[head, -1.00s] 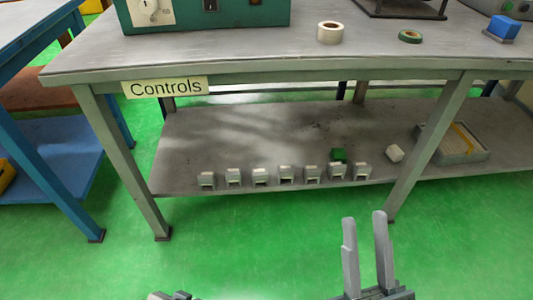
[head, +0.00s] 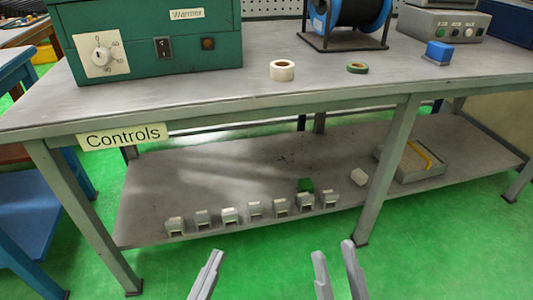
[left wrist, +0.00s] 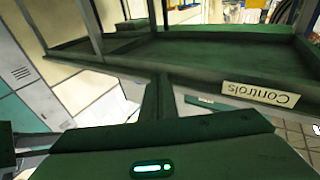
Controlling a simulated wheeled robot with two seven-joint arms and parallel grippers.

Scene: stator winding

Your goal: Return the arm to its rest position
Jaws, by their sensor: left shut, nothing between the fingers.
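My left gripper (head: 214,256) shows at the bottom of the head view, left of centre, in front of the bench. Its fingers are together and nothing is between them. My right gripper (head: 334,250) is to its right, pointing up, with two grey fingers apart and nothing visible between them. Both grippers appear over the green floor, below the line of small blocks on the lower shelf. Neither appears to touch anything.
A grey bench (head: 230,104) carries a green warmer (head: 205,45), white tape (head: 282,70), green tape (head: 357,68), a wire spool (head: 352,10) and a blue block (head: 439,52). Its lower shelf (head: 200,168) holds several small blocks and a tray (head: 410,177). Open floor lies in front.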

